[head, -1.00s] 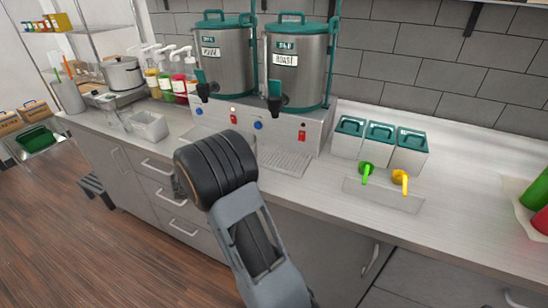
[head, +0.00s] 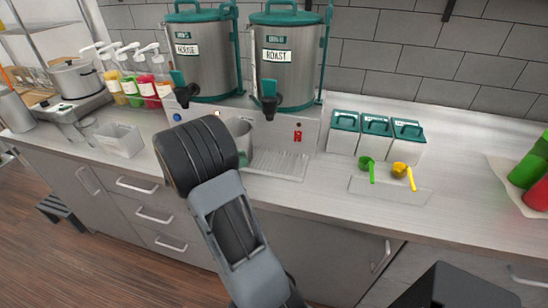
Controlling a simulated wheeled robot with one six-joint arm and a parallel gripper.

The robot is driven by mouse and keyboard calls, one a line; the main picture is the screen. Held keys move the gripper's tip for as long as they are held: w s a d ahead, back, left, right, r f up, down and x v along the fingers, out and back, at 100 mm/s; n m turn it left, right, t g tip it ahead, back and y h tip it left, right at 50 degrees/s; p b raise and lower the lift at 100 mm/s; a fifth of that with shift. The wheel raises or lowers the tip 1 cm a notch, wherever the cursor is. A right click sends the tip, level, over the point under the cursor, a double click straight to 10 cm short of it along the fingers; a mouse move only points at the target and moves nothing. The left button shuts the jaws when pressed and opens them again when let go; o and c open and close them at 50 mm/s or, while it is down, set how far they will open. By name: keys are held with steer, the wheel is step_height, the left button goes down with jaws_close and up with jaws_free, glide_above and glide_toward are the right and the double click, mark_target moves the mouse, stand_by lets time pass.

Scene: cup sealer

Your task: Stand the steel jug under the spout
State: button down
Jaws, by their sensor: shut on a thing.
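The steel jug (head: 239,128) is a grey metal cylinder, partly hidden behind my black wrist in the head view. My gripper (head: 226,142) is shut on it; the wrist hides the fingers. The jug appears near the left end of the drip tray (head: 278,165), between the two urn taps in the picture. The right urn's black spout (head: 269,104) with a green lever is up and to the right of the jug. The left urn's spout (head: 184,95) is up and to the left.
Three green-lidded bins (head: 375,138) stand right of the urns. Green (head: 367,163) and yellow (head: 402,169) scoops lie in front of them. A clear bin (head: 118,140) and syrup pump bottles (head: 130,88) are at left.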

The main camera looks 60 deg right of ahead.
steer(key=shift+s+d+f+p, duration=0.4)
steer(key=shift+s+d+f, duration=0.2)
steer(key=shift+s+d, duration=0.85)
steer(key=shift+s+d+f+p, duration=0.5)
steer(key=shift+s+d, duration=0.6)
steer(key=shift+d, duration=0.6)
steer(key=shift+s+d+f+p, duration=0.35)
steer(key=shift+s+d+f, duration=0.3)
steer(key=shift+s+d, duration=0.8)
steer(key=shift+w+d+f, duration=0.1)
steer(key=shift+w+d, duration=0.1)
steer(key=c, duration=1.1)
jaws_free()
steer(key=b+v, duration=0.2)
steer(key=v, duration=1)
steer(key=shift+b, duration=0.35)
steer(key=s+a+r+m+t+y, duration=0.1)
steer(key=a+m+t+y, duration=0.4)
steer(key=a, duration=0.8)
steer(key=s+a+r+m+t+y, duration=0.2)
steer(key=a+t+y, duration=0.7)
steer(key=a, duration=0.5)
steer(key=s+m+t, duration=0.1)
steer(key=m, duration=0.1)
steer(key=shift+r+m+t, duration=0.3)
steer(key=shift+r+m, duration=0.05)
steer(key=shift+m, duration=0.05)
